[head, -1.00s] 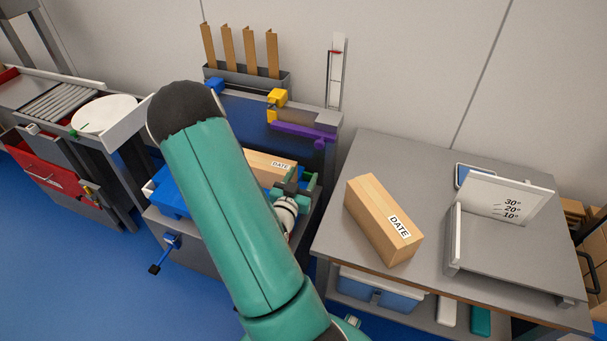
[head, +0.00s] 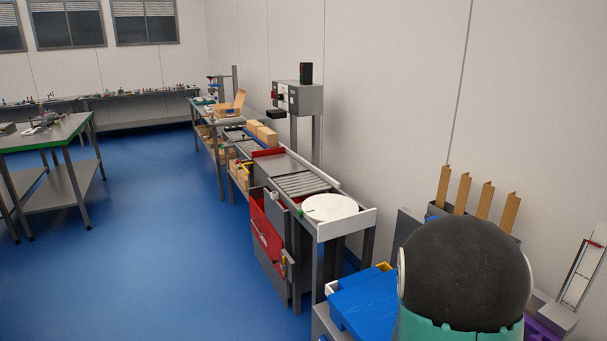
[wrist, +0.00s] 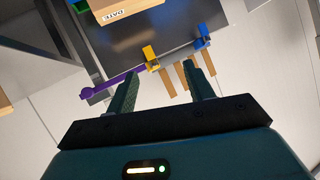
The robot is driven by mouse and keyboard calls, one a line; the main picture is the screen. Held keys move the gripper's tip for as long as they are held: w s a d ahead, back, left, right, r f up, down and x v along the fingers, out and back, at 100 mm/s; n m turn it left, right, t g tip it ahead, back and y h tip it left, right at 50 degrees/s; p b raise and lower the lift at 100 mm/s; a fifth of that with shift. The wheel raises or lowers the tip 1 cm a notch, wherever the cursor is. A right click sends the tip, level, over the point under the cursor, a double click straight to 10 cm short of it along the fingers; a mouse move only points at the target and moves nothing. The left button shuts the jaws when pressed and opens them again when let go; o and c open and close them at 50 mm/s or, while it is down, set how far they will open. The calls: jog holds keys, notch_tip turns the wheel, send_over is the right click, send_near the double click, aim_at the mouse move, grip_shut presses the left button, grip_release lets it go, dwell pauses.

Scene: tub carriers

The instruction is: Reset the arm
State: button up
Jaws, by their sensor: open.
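My gripper (wrist: 160,92) shows in the wrist view with its two dark green fingers spread apart and nothing between them. Beyond the fingertips are a yellow block (wrist: 151,58), a blue block (wrist: 203,37) and a purple bar (wrist: 112,84) along the edge of a dark panel (wrist: 160,40). A box marked DATE (wrist: 125,8) lies at the top of that view. In the head view my arm's dark rounded joint fills the lower right, and my gripper is hidden there.
Upright brown strips (head: 462,191) and a blue tub (head: 366,302) are close to my arm. The blue floor (head: 150,250) at left is clear.

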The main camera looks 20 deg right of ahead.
jog(key=w+a+r+n+t+y, duration=0.1)
jog(key=a+r+n+y, duration=0.4)
jog(key=a, duration=0.6)
jog(key=w+a+r+n+t+y, duration=0.1)
jog(key=w+a+r+n+y, duration=0.2)
jog(key=a+r, duration=0.6)
jog(key=s+a+r+n+g+y, duration=0.1)
jog(key=s+a+r+n+g, duration=0.1)
jog(key=s+a, duration=0.4)
jog(key=s+a+r+n+g+y, duration=0.1)
jog(key=s+a+r+n, duration=0.2)
jog(key=s+a, duration=0.3)
jog(key=s+n, duration=0.1)
jog(key=s, duration=0.3)
jog(key=shift+s+r+g, duration=0.2)
jog(key=shift+s+g, duration=0.2)
jog(key=c, duration=0.3)
jog(key=shift+d, duration=0.1)
jog(key=shift+c, duration=0.2)
jog(key=shift+d, duration=0.1)
